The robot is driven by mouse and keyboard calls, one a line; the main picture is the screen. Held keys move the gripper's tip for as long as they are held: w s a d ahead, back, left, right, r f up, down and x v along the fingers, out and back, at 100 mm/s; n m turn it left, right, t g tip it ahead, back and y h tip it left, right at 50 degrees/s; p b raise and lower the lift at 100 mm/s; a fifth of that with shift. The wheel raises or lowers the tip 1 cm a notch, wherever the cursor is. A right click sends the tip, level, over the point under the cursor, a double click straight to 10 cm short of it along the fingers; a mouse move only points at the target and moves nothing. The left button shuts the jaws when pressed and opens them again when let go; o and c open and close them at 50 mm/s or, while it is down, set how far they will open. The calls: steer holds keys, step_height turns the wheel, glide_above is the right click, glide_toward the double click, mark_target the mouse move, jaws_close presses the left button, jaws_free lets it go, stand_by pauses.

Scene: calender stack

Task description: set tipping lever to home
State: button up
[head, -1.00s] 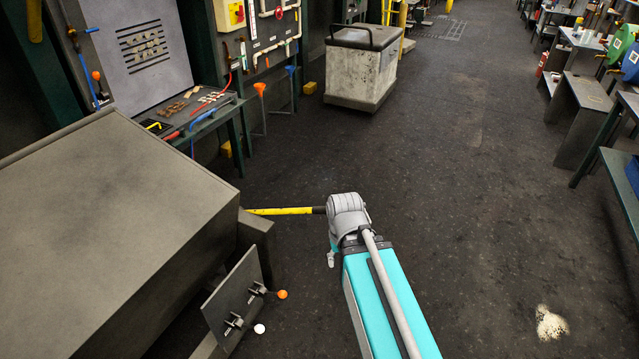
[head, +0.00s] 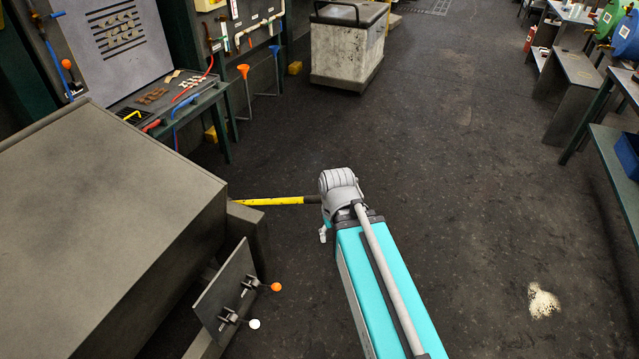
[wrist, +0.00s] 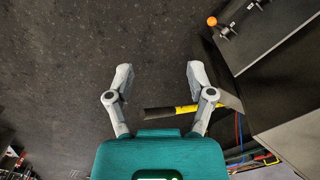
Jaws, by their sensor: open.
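A yellow bar with a black grip (head: 275,201) sticks out from the side of the large grey machine housing. My gripper (wrist: 160,78) is open, with nothing gripped; contact with the bar cannot be told. Two small levers, one with an orange knob (head: 276,287) and one with a white knob (head: 254,324), stand on a slanted panel (head: 225,290). The orange knob (wrist: 212,21) also shows in the wrist view. No label marks the tipping lever.
The grey machine housing (head: 100,210) fills the left. Behind it is a green bench (head: 200,105) with tools and an upright panel. A grey wheeled bin (head: 345,50) stands at the back. Dark floor (head: 450,170) is open to the right, bounded by benches (head: 615,165).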

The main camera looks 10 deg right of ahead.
steer(key=w, duration=0.1)
steer(key=m+t+y+b, duration=0.1)
steer(key=m+b, duration=0.5)
steer(key=m, duration=1.8)
glide_above(317, 199)
steer(key=d, duration=0.1)
steer(key=f, duration=0.6)
steer(key=shift+s+d+f, duration=0.15)
steer(key=shift+s, duration=0.15)
steer(key=shift+w+m+y, duration=0.3)
steer(key=shift+w+m, duration=0.2)
steer(key=shift+m, duration=0.1)
steer(key=shift+f+b, duration=0.2)
steer(key=shift+b, duration=0.2)
steer(key=f+b, duration=0.2)
steer(key=b, duration=0.1)
steer(key=f+b, duration=0.2)
steer(key=f, duration=0.1)
steer(key=w+a+f+b, duration=0.1)
steer(key=f+b, duration=0.2)
steer(key=shift+f+b, duration=0.25)
steer(key=shift+b, duration=0.05)
jaws_close()
